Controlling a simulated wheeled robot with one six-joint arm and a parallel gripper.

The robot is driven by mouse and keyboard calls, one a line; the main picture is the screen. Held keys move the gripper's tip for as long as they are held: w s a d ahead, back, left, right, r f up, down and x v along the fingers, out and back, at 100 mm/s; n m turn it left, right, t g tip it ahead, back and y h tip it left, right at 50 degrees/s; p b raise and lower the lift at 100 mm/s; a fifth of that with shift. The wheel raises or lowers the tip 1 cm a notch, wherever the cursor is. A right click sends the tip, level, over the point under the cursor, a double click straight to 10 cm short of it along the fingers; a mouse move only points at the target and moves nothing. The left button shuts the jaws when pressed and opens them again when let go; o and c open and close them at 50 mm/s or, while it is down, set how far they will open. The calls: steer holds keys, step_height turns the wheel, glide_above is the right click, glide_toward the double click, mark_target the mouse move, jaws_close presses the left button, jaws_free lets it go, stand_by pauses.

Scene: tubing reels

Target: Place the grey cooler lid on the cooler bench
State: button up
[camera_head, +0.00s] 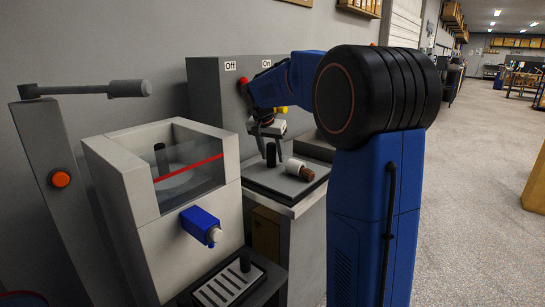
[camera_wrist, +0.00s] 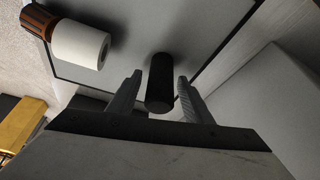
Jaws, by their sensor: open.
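A flat grey lid-like plate (camera_head: 272,182) with a dark edge lies on top of a grey cabinet (camera_head: 305,210), which may be the cooler bench. An upright black cylindrical knob (camera_head: 271,156) stands on the plate. My gripper (camera_head: 268,143) is open over the plate, pointing down at the knob. In the wrist view the black knob (camera_wrist: 160,84) shows between the two spread fingers of my gripper (camera_wrist: 159,92), with gaps on both sides. The grey plate (camera_wrist: 190,30) fills the upper middle there. Whether the knob's lower part meets the plate is hard to see.
A white roll with a brown end (camera_head: 295,167) lies on the plate, right of the knob. A white box with a clear window (camera_head: 165,200) stands left. A panel with Off and On labels (camera_head: 215,90) rises behind.

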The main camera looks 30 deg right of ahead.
steer(key=v, duration=1.1)
steer(key=s+a+f+n+y, duration=0.1)
steer(key=s+a+f+n, duration=0.15)
steer(key=s, duration=0.45)
steer(key=s+a+f+n+t, duration=0.1)
steer(key=s+a+f+n, duration=0.1)
steer(key=s+a, duration=0.35)
steer(key=s+a+f+n+y, duration=0.1)
steer(key=s+a+f+n, duration=0.1)
steer(key=s, duration=0.6)
steer(key=s+a+f+n, duration=0.2)
steer(key=s+f, duration=0.5)
steer(key=s, duration=0.1)
steer(key=s+a+f+n+t+y, duration=0.1)
steer(key=s+a+f+n, duration=0.1)
steer(key=s+f, duration=0.5)
steer(key=shift+s+a+y, duration=0.3)
steer(key=shift+s+a, duration=0.3)
steer(key=shift+s, duration=0.6)
